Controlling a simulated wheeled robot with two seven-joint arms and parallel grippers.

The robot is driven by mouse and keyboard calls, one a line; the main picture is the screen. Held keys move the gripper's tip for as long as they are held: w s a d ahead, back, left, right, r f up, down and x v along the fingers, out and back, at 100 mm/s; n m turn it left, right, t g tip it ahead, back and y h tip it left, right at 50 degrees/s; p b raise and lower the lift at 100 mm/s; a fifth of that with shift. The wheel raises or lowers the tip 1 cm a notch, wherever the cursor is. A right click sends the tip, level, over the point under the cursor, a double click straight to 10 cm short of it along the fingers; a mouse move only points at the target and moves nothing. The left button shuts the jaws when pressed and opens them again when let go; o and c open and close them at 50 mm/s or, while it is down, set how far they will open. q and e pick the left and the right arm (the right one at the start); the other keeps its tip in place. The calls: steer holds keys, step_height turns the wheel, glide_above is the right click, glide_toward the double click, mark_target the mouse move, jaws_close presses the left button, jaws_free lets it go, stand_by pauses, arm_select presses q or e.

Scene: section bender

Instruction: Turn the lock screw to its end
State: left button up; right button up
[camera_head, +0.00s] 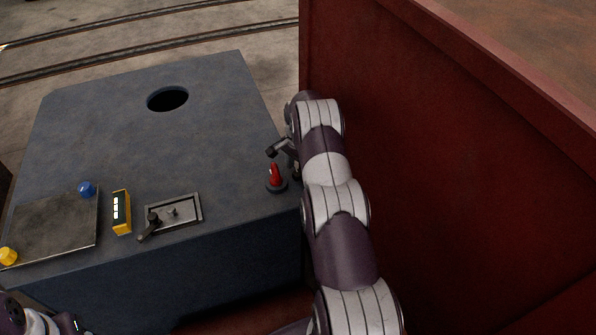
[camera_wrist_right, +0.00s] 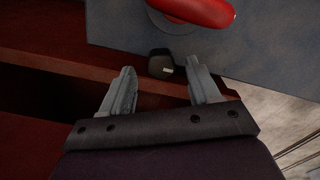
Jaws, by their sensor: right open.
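A small dark block with a pale mark on one face (camera_wrist_right: 162,64), perhaps the lock screw's head, sits at the edge of the blue-grey machine top. It lies ahead of my right gripper (camera_wrist_right: 160,88), between the lines of its two fingers. The fingers are apart and nothing is held between them. A red handle (camera_wrist_right: 198,10) on a round dark base is just beyond; it also shows in the head view (camera_head: 275,174). In the head view my right arm hides most of that gripper. Only part of my left arm shows at the bottom left.
The machine top (camera_head: 190,140) has a round hole (camera_head: 167,99), a metal plate with a black handle (camera_head: 190,211), a yellow box (camera_head: 121,212), a blue knob (camera_head: 87,188) and a yellow knob (camera_head: 8,256). A tall red wall (camera_head: 440,170) stands close along my right arm.

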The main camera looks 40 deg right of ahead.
steer(key=shift+f, duration=0.45)
steer(key=shift+a+f, duration=0.1)
steer(key=shift+f, duration=0.15)
steer(key=c, duration=1)
steer(key=shift+c, duration=0.2)
